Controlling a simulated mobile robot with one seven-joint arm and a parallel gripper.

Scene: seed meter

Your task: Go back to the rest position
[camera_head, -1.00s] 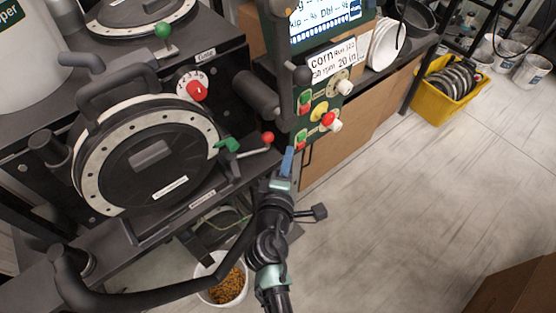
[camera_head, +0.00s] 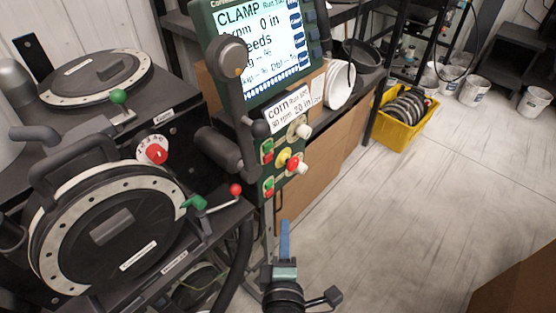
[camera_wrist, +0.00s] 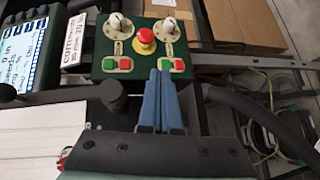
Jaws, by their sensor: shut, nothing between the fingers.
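My gripper (camera_head: 285,238) is low in the middle of the head view, with its blue fingers pointing up. In the wrist view the two blue fingers (camera_wrist: 162,98) lie together with nothing between them. The gripper is apart from the seed meter (camera_head: 110,235), a black round housing with a pale ring at the left. The green control panel (camera_head: 285,150) stands above and beyond the fingers. Its red and yellow stop button (camera_wrist: 145,38) and knobs show past the fingertips in the wrist view.
The display (camera_head: 265,45) reads "CLAMP". A red-knobbed lever (camera_head: 235,190) juts out left of my gripper. A yellow crate (camera_head: 402,125) with discs stands on the floor at the right, near white buckets (camera_head: 475,90). The floor (camera_head: 400,220) between is clear.

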